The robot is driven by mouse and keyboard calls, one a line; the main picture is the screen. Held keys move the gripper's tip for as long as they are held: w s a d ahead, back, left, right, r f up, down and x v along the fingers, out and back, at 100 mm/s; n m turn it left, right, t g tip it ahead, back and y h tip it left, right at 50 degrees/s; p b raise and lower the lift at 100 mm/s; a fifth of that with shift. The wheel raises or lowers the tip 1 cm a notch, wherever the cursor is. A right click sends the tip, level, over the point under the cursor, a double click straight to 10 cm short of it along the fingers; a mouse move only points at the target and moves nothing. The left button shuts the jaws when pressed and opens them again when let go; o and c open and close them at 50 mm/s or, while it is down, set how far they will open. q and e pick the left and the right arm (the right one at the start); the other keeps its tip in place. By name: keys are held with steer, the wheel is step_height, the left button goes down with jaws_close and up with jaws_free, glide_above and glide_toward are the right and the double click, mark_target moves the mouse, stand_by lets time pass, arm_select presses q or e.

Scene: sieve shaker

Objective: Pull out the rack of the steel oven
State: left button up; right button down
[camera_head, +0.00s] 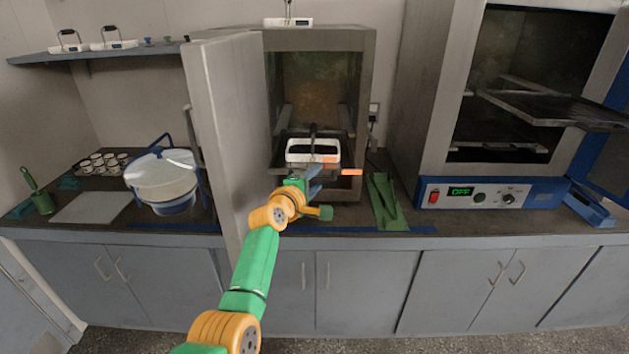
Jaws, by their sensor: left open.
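The steel oven (366,80) stands in the middle of the counter, with its door (222,120) swung open to the left. Its dark rack (281,171) sits low in the opening, and its front edge shows there. A white device with a dark top and a handle (298,156) appears to rest on the rack. My left gripper (341,166) is open at the front of the rack, its orange fingertips near the rack's front edge. Whether it touches the rack I cannot tell. My wrist hides part of the rack's front. My right gripper is not in view.
A second oven with a blue base (440,205) stands right, its rack (555,108) partly out. A green holder (386,203) lies between the ovens. A white lidded pot (163,180) and a tray of small cups (104,162) stand left. A shelf (90,53) hangs above.

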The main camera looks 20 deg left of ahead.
arm_select(q)
steer(key=shift+s, duration=0.1)
steer(key=v, duration=0.7)
steer(key=s+d+f+m+g, duration=0.1)
steer(key=s+f+m+g, duration=0.15)
steer(key=f, duration=0.85)
steer(key=s+d+f+m+g, duration=0.1)
steer(key=s+f+m+g, duration=0.15)
steer(key=f, duration=0.85)
steer(key=s+f+m+g+y, duration=0.1)
steer(key=s+f+m+g, duration=0.3)
steer(key=s+f, duration=0.85)
steer(key=s+f+m+g, duration=0.2)
steer(key=s+f, duration=0.3)
steer(key=s, duration=0.6)
steer(key=s+a+f+m+g, duration=0.1)
steer(key=s+f+m, duration=0.4)
steer(key=s, duration=0.6)
steer(key=s+f+m+g+y, duration=0.1)
steer(key=s+f+m, duration=0.3)
steer(key=s, duration=0.7)
step_height(320, 180, down, 3)
steer(key=shift+a+r+g, duration=0.1)
steer(key=shift+a+g, duration=0.2)
steer(key=shift+g, duration=0.6)
